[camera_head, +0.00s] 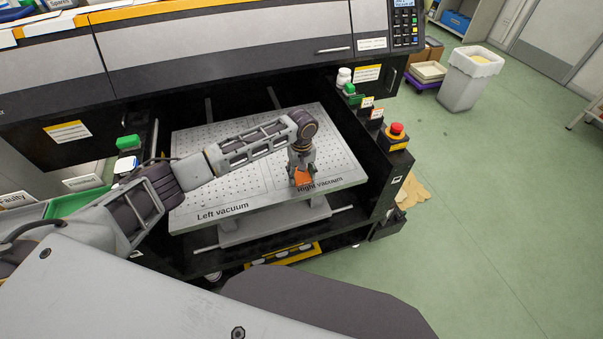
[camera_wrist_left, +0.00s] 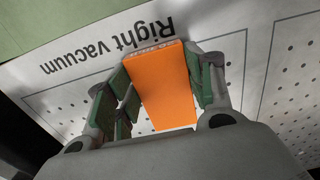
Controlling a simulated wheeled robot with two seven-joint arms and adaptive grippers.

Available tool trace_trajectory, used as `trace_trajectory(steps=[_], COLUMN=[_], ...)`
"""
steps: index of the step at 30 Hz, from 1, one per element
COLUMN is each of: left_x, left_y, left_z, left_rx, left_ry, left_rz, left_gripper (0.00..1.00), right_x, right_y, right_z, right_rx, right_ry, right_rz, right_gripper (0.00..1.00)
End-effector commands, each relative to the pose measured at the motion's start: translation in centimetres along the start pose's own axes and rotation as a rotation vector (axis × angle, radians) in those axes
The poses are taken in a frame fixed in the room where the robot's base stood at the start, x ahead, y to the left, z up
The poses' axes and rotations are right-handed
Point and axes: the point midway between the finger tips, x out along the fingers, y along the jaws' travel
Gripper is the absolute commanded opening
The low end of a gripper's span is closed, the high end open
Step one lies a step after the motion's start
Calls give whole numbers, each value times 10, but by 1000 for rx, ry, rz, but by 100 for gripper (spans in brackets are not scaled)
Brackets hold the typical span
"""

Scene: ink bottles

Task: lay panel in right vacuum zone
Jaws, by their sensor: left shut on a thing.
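An orange panel (camera_wrist_left: 162,88) sits between the green-padded fingers of my left gripper (camera_wrist_left: 160,90) in the left wrist view. The gripper is shut on it. In the head view, my left gripper (camera_head: 301,178) points down over the right vacuum zone (camera_head: 335,160) near the front edge of the perforated bed, and a bit of the orange panel shows below it. The panel is over or on the bed beside the "Right vacuum" print; I cannot tell whether it touches. The left vacuum zone (camera_head: 205,185) is bare. My right gripper is not in view.
The black printer body (camera_head: 250,70) rises behind the bed. A red emergency button (camera_head: 396,129) and small bottles (camera_head: 344,76) stand to its right. A green tray (camera_head: 75,201) lies at left. A white bin (camera_head: 468,80) stands on the open green floor.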

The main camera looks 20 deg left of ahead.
Motion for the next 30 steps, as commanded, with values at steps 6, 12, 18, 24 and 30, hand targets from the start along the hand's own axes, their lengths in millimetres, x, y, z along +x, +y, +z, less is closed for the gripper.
trace_trajectory(steps=[6,12,18,24,30], left_x=[0,2,2,2,0], left_y=[0,0,0,0,0], left_z=[0,0,0,0,0], left_rx=[0,0,0,0,0], left_ry=[0,0,0,0,1], left_rz=[1,1,1,1,1], left_gripper=[29,57,74,74,74], right_x=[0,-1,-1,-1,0], right_y=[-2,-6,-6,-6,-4], right_z=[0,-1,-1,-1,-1], right_rx=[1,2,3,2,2], right_ry=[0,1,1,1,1], right_rz=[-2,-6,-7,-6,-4], right_gripper=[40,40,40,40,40])
